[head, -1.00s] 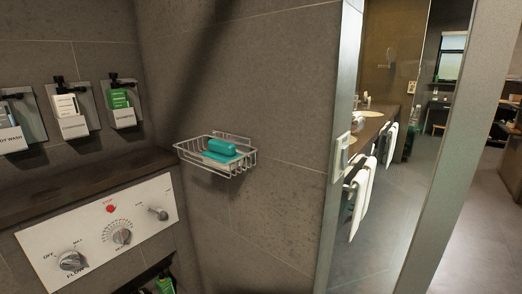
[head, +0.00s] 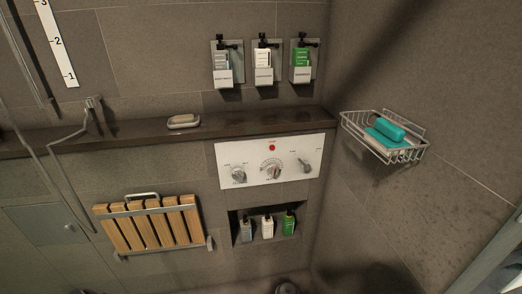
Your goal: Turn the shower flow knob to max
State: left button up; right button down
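The shower flow knob (head: 238,175) is the left knob on a white control panel (head: 254,158) set in the tiled wall, below a dark ledge. The panel also carries a middle dial (head: 272,170) with a ring of marks, a red mark (head: 272,147) above it and a small lever (head: 304,165) on the right. The labels around the flow knob are too small to read now, and its exact setting is hard to tell. Neither of my grippers is in view.
The ledge (head: 150,133) holds a soap dish (head: 183,121). Dispensers (head: 262,65) hang above. A niche (head: 267,241) below holds bottles. A wooden folding seat (head: 150,225) is at lower left. A wire basket (head: 385,138) with teal items juts from the right wall.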

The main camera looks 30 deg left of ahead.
aim_at(237, 174)
jog(key=k+j+u, duration=0.1)
jog(key=u, duration=0.7)
jog(key=l, duration=0.1)
jog(key=i, duration=0.05)
